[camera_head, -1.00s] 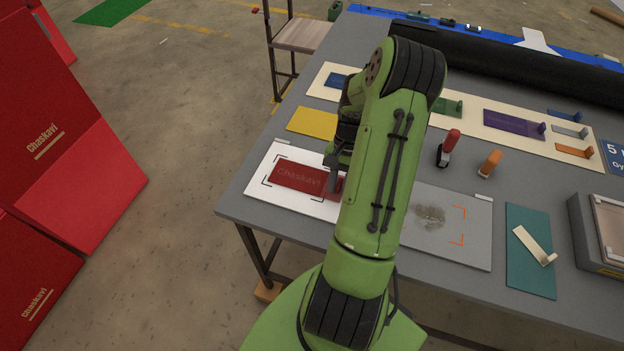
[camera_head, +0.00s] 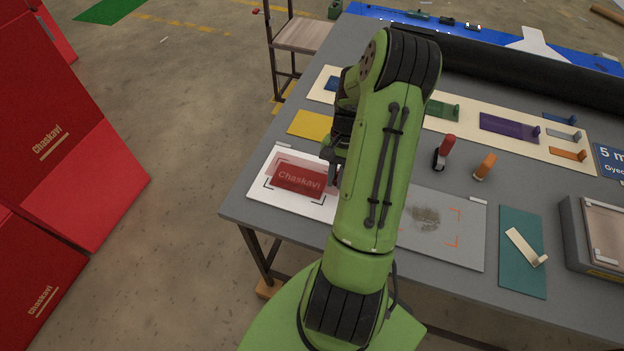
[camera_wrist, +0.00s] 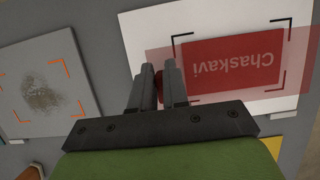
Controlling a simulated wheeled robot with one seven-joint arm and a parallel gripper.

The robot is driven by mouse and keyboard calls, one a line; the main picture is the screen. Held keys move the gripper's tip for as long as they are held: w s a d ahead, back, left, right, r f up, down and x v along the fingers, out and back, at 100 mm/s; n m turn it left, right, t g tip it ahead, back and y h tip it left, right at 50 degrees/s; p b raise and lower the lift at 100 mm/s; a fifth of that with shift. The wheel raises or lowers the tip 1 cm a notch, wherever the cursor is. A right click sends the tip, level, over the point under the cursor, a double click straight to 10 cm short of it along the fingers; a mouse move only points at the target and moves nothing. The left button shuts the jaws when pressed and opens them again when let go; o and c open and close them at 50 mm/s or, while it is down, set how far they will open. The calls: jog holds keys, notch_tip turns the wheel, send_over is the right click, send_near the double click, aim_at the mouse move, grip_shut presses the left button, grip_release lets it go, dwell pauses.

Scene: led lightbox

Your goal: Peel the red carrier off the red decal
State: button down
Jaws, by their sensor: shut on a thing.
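The red decal (camera_head: 298,179), lettered "Chaskavi", lies on a white board (camera_head: 256,184) inside black corner marks. It also shows, upside down, in the wrist view (camera_wrist: 237,66). A translucent red carrier (camera_head: 281,161) spreads over and beyond the decal, shifted off it toward the back in the head view. In the wrist view the carrier (camera_wrist: 303,62) extends past the decal on both sides. My gripper (camera_wrist: 161,90) is shut on a small red tab at the carrier's edge, beside the decal. In the head view my arm hides most of the gripper and the tab.
A grey board (camera_head: 470,247) with a dark smudge and orange corner marks lies right of my arm. A teal mat (camera_head: 513,279) holds a pale scraper (camera_head: 524,244). A yellow sheet (camera_head: 308,124) lies behind the white board.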

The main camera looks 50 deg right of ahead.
jog(key=shift+w+a+r+p, duration=0.1)
jog(key=shift+w+r+p, duration=0.1)
jog(key=shift+r+p, duration=0.45)
jog(key=shift+w+a+r+p, duration=0.15)
jog(key=shift+r+p, duration=0.3)
jog(key=shift+r, duration=0.45)
jog(key=shift+w+d+r+p, duration=0.1)
jog(key=shift+w+r+p, duration=0.15)
jog(key=shift+r+p, duration=0.4)
notch_tip(320, 180, up, 6)
jog(key=p, duration=0.4)
